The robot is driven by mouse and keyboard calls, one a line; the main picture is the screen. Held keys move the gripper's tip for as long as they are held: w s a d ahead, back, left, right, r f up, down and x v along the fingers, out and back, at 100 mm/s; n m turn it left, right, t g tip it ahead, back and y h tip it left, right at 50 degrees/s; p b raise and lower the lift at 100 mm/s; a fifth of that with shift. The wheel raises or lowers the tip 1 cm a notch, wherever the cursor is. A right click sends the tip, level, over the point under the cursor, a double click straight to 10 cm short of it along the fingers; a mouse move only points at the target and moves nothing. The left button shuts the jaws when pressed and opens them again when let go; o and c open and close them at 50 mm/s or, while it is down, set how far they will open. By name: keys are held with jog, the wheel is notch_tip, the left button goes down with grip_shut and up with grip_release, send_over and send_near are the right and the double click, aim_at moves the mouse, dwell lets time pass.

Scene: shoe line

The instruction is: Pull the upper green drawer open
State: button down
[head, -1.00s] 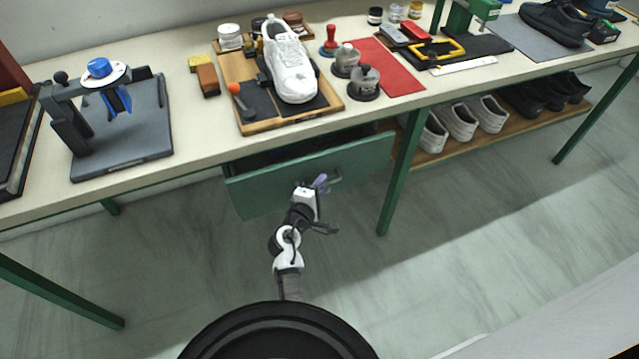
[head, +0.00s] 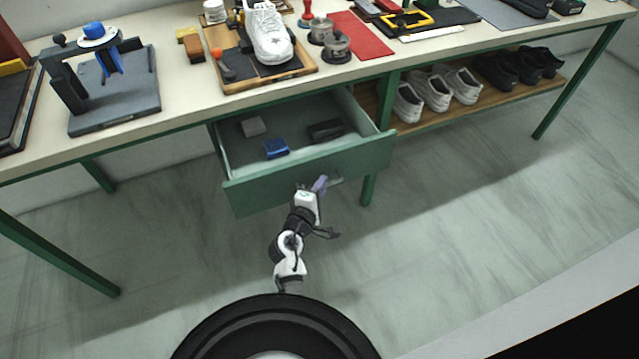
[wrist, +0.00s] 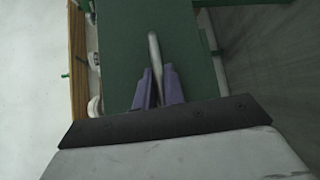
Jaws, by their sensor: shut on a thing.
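The upper green drawer (head: 310,172) hangs under the bench top in the head view and stands well open. Inside it lie a blue block, a pale block and a dark object. My gripper (head: 322,184) is at the drawer's front. In the wrist view my gripper (wrist: 158,88) has its purple fingers shut around the pale bar handle (wrist: 154,48), with the green drawer front (wrist: 125,40) behind it. In the head view the handle is mostly hidden by my gripper.
The bench top (head: 190,95) above holds a white shoe (head: 268,35) on a wooden tray and a clamp stand (head: 105,85). A lower shelf (head: 450,115) with several shoes is to the right. A green table leg (head: 368,188) stands just right of the drawer. The floor in front is clear.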

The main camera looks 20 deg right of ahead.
jog(key=shift+s+d, duration=0.1)
jog(key=shift+s, duration=0.7)
jog(key=c, duration=1.8)
grip_release()
jog(key=shift+o, duration=0.2)
